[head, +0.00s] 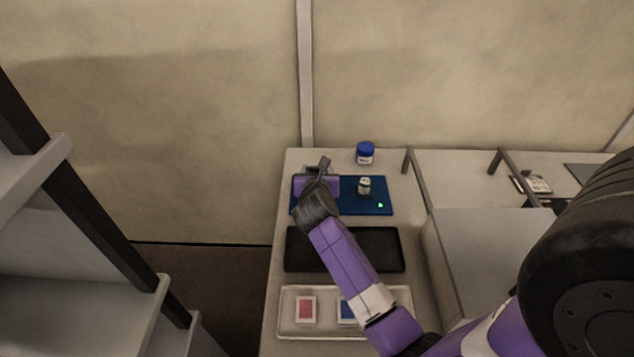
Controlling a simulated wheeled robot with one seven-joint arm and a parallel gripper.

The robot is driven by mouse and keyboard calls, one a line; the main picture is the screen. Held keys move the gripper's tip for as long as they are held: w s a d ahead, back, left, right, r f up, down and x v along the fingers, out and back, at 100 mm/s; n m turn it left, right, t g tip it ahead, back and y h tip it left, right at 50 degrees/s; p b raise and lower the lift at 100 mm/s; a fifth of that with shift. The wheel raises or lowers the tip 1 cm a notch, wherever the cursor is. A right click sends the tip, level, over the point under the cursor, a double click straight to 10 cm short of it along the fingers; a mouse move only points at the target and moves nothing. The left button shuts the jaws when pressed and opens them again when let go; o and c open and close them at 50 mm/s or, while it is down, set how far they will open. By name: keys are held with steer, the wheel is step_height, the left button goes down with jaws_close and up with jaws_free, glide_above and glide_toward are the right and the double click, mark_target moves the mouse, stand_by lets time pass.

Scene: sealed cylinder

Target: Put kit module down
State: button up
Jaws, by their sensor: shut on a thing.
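My gripper (321,171) is over the left part of a dark blue mat (352,208), near the back of the table. It is shut on a purple block (331,187), which looks like the kit module. My gripper hides the block's middle, and I cannot tell whether the block touches the mat. A small jar with a pale lid (364,186) stands on the mat to the right of the block. A small green light or marker (380,205) shows near the mat's right front corner.
A blue-lidded jar (365,153) stands behind the mat. In front lie an empty black tray (393,265) and a pale tray (283,330) with a red card (306,310) and a blue card (346,311). Grey rails (415,180) stand to the right.

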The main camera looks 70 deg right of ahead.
steer(key=shift+f+b, duration=0.3)
steer(key=shift+f, duration=1.7)
steer(key=shift+f, duration=0.35)
steer(key=o, duration=1.5)
steer(key=shift+r, duration=0.4)
steer(key=v, duration=1.2)
steer(key=shift+s+f, duration=0.1)
steer(key=shift+f, duration=0.05)
